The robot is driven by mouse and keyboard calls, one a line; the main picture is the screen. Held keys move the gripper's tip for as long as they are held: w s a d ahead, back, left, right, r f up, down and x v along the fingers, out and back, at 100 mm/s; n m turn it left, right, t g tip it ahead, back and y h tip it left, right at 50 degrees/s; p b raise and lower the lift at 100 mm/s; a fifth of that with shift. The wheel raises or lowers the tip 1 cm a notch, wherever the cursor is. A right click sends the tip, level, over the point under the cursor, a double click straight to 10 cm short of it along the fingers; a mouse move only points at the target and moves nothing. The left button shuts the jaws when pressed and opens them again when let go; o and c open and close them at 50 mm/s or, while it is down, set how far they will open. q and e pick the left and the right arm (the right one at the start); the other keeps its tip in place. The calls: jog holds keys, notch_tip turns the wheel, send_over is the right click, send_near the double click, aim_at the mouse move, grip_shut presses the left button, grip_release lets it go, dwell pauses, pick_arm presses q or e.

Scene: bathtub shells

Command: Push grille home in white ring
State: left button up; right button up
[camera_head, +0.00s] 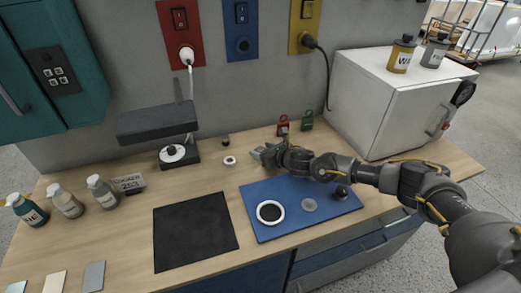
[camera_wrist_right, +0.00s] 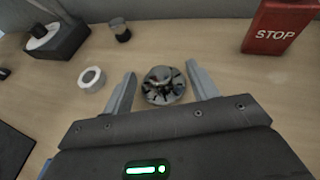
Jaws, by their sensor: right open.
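The white ring (camera_head: 281,212) lies on the blue mat (camera_head: 260,234), with a dark round middle. A grey, see-through-looking disc (camera_head: 309,204) lies flat to its right, apart from it; it may be the grille, but it is too small to tell. My right gripper (camera_head: 261,155) is open low over the wooden table behind the mat. In the right wrist view its two fingers (camera_wrist_right: 161,72) stand apart on either side of a round, silver, slotted piece (camera_wrist_right: 163,85), which I cannot name for sure. My left gripper is not in view.
A small white roll (camera_head: 229,160) and a dark jar (camera_head: 225,141) stand left of my right gripper. A red STOP piece (camera_wrist_right: 279,26) stands behind it. A black lamp (camera_head: 157,121), a black mat (camera_head: 194,231) and a white cabinet (camera_head: 380,105) also stand on the table.

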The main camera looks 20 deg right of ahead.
jog(key=shift+x, duration=0.85)
jog(key=shift+c, duration=1)
jog(key=c, duration=1)
jog(key=shift+c, duration=0.2)
